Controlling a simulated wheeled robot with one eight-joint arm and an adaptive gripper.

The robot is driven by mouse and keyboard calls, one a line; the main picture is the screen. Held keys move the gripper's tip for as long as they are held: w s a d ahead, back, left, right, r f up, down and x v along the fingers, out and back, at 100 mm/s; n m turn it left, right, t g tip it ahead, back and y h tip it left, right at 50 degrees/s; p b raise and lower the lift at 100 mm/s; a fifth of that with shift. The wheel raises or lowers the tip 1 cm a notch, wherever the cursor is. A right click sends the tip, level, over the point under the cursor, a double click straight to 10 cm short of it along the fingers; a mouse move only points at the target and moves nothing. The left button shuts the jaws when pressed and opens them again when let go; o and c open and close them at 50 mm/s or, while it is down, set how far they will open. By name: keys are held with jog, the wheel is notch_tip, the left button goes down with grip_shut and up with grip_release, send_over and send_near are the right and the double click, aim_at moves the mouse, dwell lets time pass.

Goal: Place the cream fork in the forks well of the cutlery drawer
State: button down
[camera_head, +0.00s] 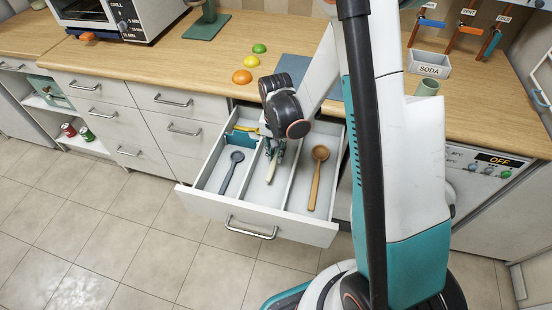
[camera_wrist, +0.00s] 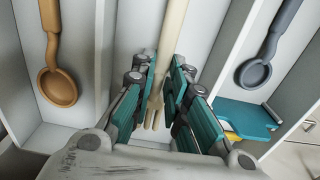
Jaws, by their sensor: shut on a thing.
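The cutlery drawer (camera_head: 258,222) is pulled open, with long wells split by thin walls. My gripper (camera_head: 274,150) is over its middle well and shut on the cream fork (camera_head: 271,173). In the wrist view the fork (camera_wrist: 172,28) runs between the teal fingers (camera_wrist: 165,88), its tines toward the wrist and its handle pointing away. The fork is over or inside the middle well; I cannot tell whether it touches the floor. No other cutlery shows in that well. I see no readable label on the wells.
A grey-blue spoon (camera_head: 231,172) lies in the left well, near a teal piece (camera_head: 238,140). A brown wooden spoon (camera_head: 316,176) lies in the right well.

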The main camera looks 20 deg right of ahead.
aim_at(276, 155)
jog(key=shift+f+b, duration=0.45)
jog(key=shift+f, duration=1.1)
jog(key=shift+f, duration=0.2)
jog(key=c, duration=1.6)
grip_release()
jog(key=shift+r, duration=0.2)
